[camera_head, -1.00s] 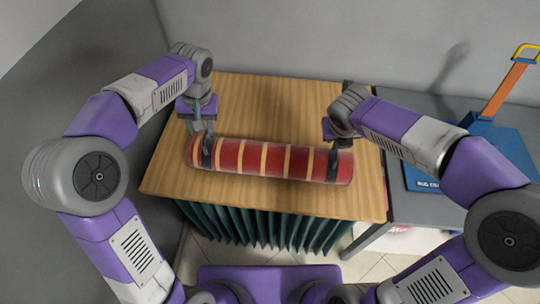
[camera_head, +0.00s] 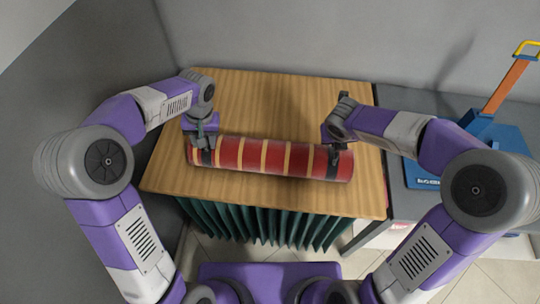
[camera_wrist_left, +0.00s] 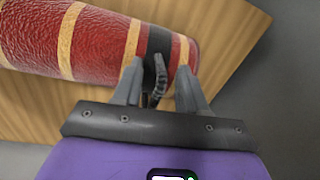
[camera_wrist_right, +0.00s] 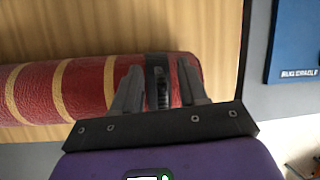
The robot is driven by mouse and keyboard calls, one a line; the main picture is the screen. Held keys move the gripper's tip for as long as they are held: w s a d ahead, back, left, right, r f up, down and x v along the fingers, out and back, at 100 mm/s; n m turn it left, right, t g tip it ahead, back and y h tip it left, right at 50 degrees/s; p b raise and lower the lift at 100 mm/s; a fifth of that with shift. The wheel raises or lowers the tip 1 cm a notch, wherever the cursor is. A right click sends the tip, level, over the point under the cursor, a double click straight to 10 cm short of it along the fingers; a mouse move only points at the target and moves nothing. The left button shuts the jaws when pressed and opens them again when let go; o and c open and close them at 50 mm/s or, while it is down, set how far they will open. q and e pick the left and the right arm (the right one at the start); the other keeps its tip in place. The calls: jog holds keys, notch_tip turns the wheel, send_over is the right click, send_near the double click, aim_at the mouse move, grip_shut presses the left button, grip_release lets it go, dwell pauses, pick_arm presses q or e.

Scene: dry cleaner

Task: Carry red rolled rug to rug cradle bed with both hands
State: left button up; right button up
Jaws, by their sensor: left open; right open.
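The red rolled rug (camera_head: 268,157) with tan stripes and a black band near each end lies across the wooden table top. My left gripper (camera_head: 209,143) is open at the rug's left end. In the left wrist view its fingers (camera_wrist_left: 165,75) stand on either side of a grey strap handle on the black band. My right gripper (camera_head: 334,148) is open at the right end; in the right wrist view its fingers (camera_wrist_right: 160,82) flank the other strap handle. The blue rug cradle (camera_head: 430,172) stands on the grey table at the right, partly hidden by my right arm.
The wooden table (camera_head: 260,95) has a green pleated skirt (camera_head: 270,225) in front and is bare behind the rug. A grey table (camera_head: 400,203) adjoins it on the right. An orange post with a yellow handle (camera_head: 509,85) rises by the cradle. Walls stand behind and left.

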pick_arm(q)
grip_shut()
pick_arm(e)
grip_shut()
pick_arm(q)
jog(key=shift+r, duration=0.1)
pick_arm(e)
jog(key=shift+r, duration=0.1)
dwell(0.9)
